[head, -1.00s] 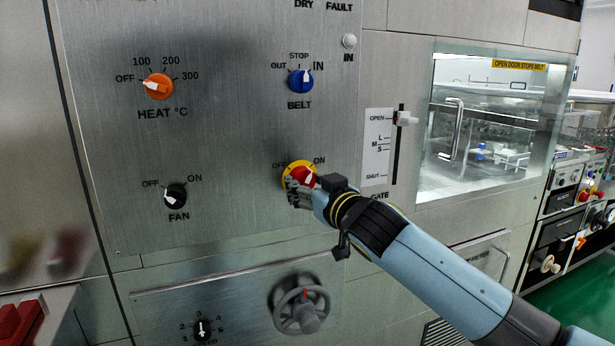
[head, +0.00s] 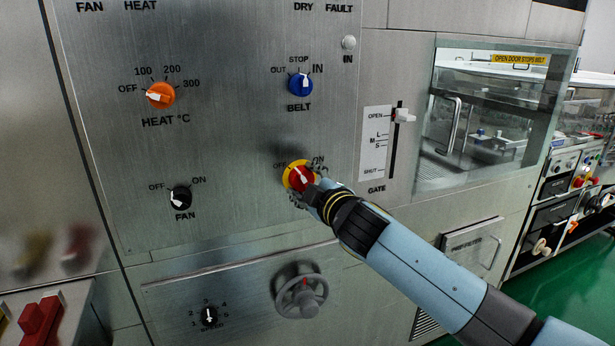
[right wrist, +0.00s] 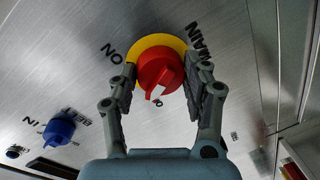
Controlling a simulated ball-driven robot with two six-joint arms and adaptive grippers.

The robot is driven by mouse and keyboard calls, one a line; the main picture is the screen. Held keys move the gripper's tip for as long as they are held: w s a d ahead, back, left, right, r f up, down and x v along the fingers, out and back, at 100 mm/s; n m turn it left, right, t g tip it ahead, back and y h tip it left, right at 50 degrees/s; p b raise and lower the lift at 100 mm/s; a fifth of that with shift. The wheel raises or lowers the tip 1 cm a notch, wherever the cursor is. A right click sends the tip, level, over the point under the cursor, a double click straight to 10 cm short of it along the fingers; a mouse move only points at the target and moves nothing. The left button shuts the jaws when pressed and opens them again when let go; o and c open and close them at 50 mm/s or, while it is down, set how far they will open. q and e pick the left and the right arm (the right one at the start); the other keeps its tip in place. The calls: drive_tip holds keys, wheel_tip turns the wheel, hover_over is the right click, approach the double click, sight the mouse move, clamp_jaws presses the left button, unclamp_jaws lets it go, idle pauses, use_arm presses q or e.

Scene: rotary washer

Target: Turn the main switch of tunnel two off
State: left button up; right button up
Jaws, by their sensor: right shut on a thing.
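The main switch (head: 298,177) is a red knob on a yellow disc on the steel panel, with OFF at its upper left and ON at its upper right. Its white pointer is tilted up and a little left, on the OFF side. In the right wrist view the red knob (right wrist: 158,72) shows with the words ON and MAIN beside it, its pointer near a partly hidden letter. My right gripper (head: 312,190) is shut on the knob, one finger on each side. It also shows in the right wrist view (right wrist: 165,78). My left gripper is out of view.
Around the switch are the blue belt knob (head: 300,84), orange heat knob (head: 160,95), black fan knob (head: 180,198) and gate slider (head: 402,116). A grey handwheel (head: 301,296) juts out below. A glazed door (head: 480,120) stands to the right.

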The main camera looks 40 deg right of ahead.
drive_tip(key=shift+r+n+p, duration=0.1)
drive_tip(key=shift+n+p, duration=0.4)
drive_tip(key=shift+n, duration=1.2)
drive_tip(key=o, duration=1.2)
drive_tip(key=shift+a, duration=0.1)
drive_tip(key=v, duration=1.2)
drive_tip(key=shift+a, duration=0.15)
drive_tip(key=shift+w, duration=0.1)
